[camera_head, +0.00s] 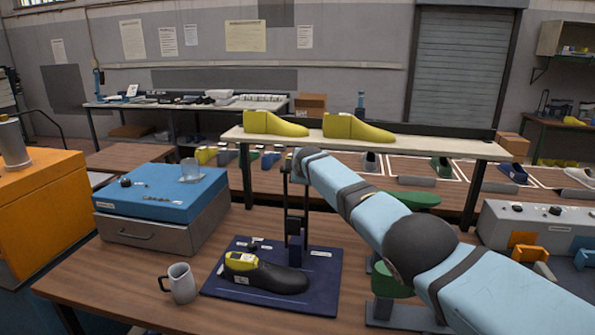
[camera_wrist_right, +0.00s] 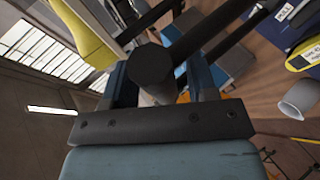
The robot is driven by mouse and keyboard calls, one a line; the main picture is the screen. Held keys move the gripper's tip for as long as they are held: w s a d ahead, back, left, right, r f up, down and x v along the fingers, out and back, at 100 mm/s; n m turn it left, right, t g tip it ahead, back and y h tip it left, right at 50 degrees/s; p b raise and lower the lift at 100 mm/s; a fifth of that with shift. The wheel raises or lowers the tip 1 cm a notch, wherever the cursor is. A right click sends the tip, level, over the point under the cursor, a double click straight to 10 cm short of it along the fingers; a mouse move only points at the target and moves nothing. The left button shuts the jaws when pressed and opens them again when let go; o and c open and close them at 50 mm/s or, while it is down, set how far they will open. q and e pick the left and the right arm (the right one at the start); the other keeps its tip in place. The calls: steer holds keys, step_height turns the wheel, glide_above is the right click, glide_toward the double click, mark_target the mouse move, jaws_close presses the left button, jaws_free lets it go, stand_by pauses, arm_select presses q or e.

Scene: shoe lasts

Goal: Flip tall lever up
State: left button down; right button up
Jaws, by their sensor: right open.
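The tall lever (camera_head: 286,192) stands on a small dark post (camera_head: 295,242) at the back of a dark blue base plate (camera_head: 222,291). Its upper end is partly hidden by my right arm. My right gripper (camera_head: 303,158) is at the top of the lever, seen from behind. In the right wrist view, my right gripper (camera_wrist_right: 163,82) is open, with a dark round lever knob (camera_wrist_right: 153,65) in front of and between its fingers. I cannot tell whether they touch. A dark rod runs from the knob to the upper right. My left gripper is out of view.
A black shoe (camera_head: 278,279) with a yellow last sits on the plate. A grey mug (camera_head: 181,283) and a blue-topped drawer box (camera_head: 165,190) are to the left. A raised shelf (camera_head: 400,148) with two yellow lasts (camera_head: 355,130) is close behind my right gripper.

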steer(key=shift+s+r+p, duration=0.15)
steer(key=shift+r+p, duration=0.2)
steer(key=shift+p, duration=0.15)
steer(key=p+v, duration=0.2)
steer(key=v, duration=1.1)
steer(key=shift+s+d+f, duration=0.1)
steer(key=shift+f, duration=0.05)
steer(key=s+d+f+m+y, duration=0.1)
steer(key=s+f+m, duration=0.1)
steer(key=s+f, duration=0.65)
steer(key=s+f+m+g, duration=0.15)
steer(key=s+f, duration=0.35)
steer(key=f, duration=0.6)
steer(key=s+d+f+m+t+y, duration=0.1)
steer(key=s+f+m, duration=0.2)
steer(key=s+f, duration=0.5)
steer(key=s+d+f+m, duration=0.2)
steer(key=s+d+f, duration=0.1)
steer(key=s, duration=0.7)
steer(key=s+d+f+m, duration=0.2)
steer(key=s+f, duration=0.4)
steer(key=s, duration=0.5)
steer(key=s+d+f+m+h, duration=0.1)
steer(key=s+d+f+m, duration=0.2)
steer(key=s, duration=0.8)
steer(key=shift+d+f+m, duration=0.3)
steer(key=shift+f+m, duration=0.05)
steer(key=shift+f, duration=0.35)
